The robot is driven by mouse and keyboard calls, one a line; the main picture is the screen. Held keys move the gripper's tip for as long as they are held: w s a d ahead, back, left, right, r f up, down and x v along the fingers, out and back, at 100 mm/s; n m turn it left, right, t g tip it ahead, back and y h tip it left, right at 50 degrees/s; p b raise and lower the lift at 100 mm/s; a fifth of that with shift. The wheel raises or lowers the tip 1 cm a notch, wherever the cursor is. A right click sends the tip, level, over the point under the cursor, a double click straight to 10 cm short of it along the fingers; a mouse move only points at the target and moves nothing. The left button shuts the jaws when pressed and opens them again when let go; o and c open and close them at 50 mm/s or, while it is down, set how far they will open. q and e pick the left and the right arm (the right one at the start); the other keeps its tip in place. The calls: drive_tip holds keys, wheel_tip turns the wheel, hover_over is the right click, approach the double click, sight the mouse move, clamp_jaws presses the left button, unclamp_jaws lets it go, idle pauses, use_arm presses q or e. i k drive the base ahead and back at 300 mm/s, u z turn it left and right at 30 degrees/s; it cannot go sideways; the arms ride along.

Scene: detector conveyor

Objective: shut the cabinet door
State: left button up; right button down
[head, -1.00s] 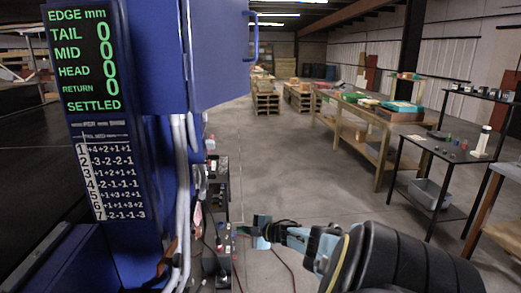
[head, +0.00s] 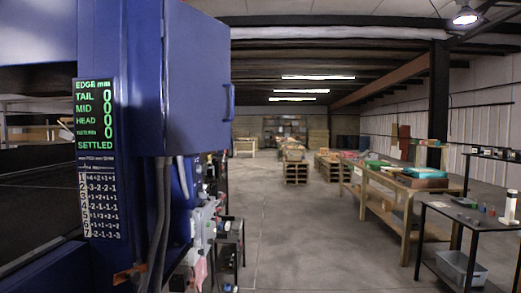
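The blue cabinet door (head: 198,85) stands open at the upper left centre, swung out from the blue cabinet (head: 137,70). Its blue bar handle (head: 231,101) is on the door's right edge. A display panel (head: 95,115) with green text, reading zeros and SETTLED, is on the cabinet's left face, above a number table (head: 101,205). Neither of my grippers shows in the head view now, so I cannot see whether they are open or shut.
Grey cables (head: 160,215) hang below the door, beside a cluttered black rack (head: 231,245). A wooden bench (head: 405,190) and a black table (head: 470,225) with a grey bin (head: 461,268) stand at the right. The floor (head: 310,245) between is clear.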

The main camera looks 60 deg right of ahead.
sight(198, 116)
drive_tip(key=z, duration=1.1)
drive_tip(key=i, duration=1.1)
drive_tip(key=u, duration=0.2)
